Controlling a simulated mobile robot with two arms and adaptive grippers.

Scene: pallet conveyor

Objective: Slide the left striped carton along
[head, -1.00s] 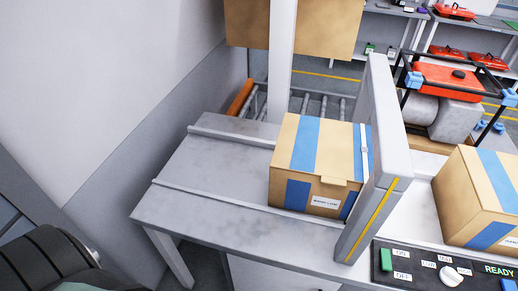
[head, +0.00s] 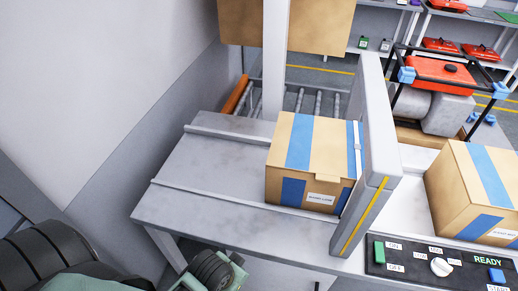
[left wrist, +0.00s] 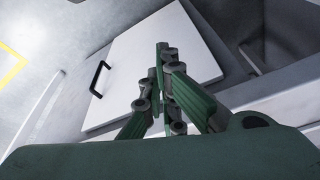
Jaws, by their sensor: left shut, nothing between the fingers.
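The left striped carton (head: 286,163) is tan with blue stripes and a white label on its front. It stands upright on the grey table (head: 205,165), between its rails, with its right side beside the upright grey post of the frame. My left gripper (left wrist: 163,52) has its green fingers shut with nothing between them in the left wrist view. In the head view part of my left arm shows low at the left, in front of the table and clear of the carton. My right gripper is not in view.
A second striped carton (head: 449,180) stands right of the grey post (head: 374,125). A control panel (head: 405,262) with a READY display is at the lower right. Rollers (head: 301,100) lie behind the table. The table left of the first carton is clear.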

